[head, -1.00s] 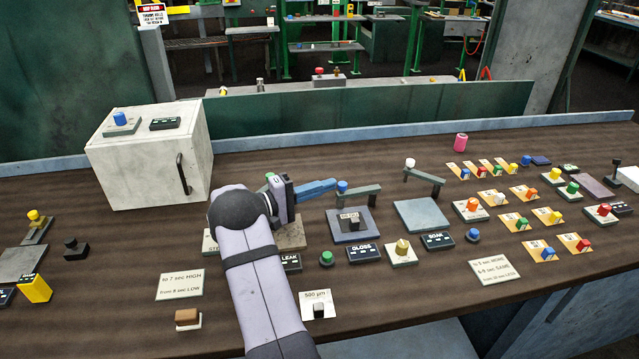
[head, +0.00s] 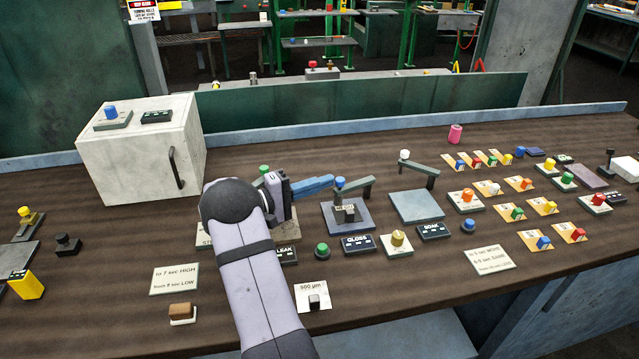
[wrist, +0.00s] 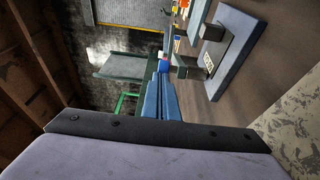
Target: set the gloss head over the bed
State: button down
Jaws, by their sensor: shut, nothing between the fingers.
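The gloss head is a dark grey swing arm topped by a blue knob (head: 340,182), pivoting on a post at the plate's far side. Its knob end is at the far left part of the bed, a blue-grey plate (head: 330,222) behind the GLOSS label (head: 358,245). A small grey labelled block stands on the bed. My gripper (head: 331,182) is shut and empty, its blue fingers at the knob's left side. In the wrist view the fingertips (wrist: 161,76) are just beside the blue knob (wrist: 163,66); whether they touch is unclear.
A similar arm with a white knob (head: 404,155) stands behind an empty plate (head: 418,208) to the right. A green knob (head: 264,169) stands behind my wrist. Knobs and labels line the front, including a green button (head: 321,250). A pale box (head: 140,150) stands at the left.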

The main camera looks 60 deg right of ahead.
jog(key=shift+s+d+r, duration=0.15)
jog(key=shift+s+d, duration=0.05)
jog(key=shift+s, duration=0.05)
